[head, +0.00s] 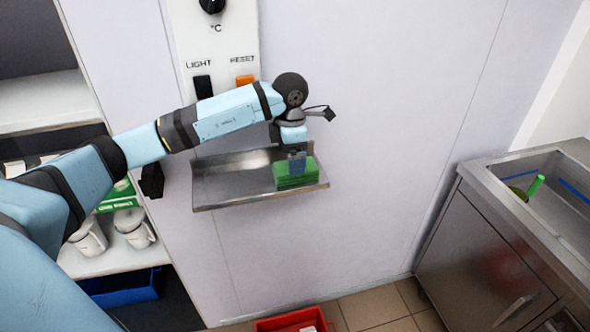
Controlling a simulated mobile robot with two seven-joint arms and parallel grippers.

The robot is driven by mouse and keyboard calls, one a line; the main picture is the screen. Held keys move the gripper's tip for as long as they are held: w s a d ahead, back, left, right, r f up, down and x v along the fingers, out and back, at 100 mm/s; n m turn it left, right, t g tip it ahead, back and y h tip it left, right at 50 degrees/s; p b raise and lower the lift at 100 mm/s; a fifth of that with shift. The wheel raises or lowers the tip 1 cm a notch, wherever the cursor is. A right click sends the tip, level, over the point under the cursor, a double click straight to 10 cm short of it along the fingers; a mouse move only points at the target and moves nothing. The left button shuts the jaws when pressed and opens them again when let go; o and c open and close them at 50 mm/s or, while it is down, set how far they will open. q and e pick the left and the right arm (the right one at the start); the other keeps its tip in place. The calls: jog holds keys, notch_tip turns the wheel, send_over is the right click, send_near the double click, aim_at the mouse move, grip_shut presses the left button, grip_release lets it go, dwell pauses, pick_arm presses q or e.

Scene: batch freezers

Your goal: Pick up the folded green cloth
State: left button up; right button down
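The folded green cloth (294,179) lies on a small metal wall shelf (228,194), toward its right end. My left gripper (297,164) points down at the cloth from above, with its fingers at the cloth's top. The fingers overlap the cloth in this view, and whether they are open or shut on it is too small to tell. My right gripper is not in view.
A control panel with LIGHT and RESET switches (244,82) is on the wall above the shelf. A rack with white jugs (134,228) and a blue bin (124,289) stands at left. A steel sink unit (478,248) stands at right. A red crate (292,321) sits on the floor.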

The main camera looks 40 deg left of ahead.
pick_arm(q)
notch_tip(320, 180, down, 4)
jog(key=shift+d+f+p, duration=0.15)
jog(key=shift+f+p, duration=0.05)
jog(key=shift+p, duration=0.2)
jog(key=shift+s, duration=0.1)
jog(key=c, duration=1)
jog(key=shift+o, duration=0.2)
jog(key=shift+r, duration=0.15)
notch_tip(320, 180, up, 20)
jog(key=shift+f+b, duration=0.1)
jog(key=shift+b, duration=0.65)
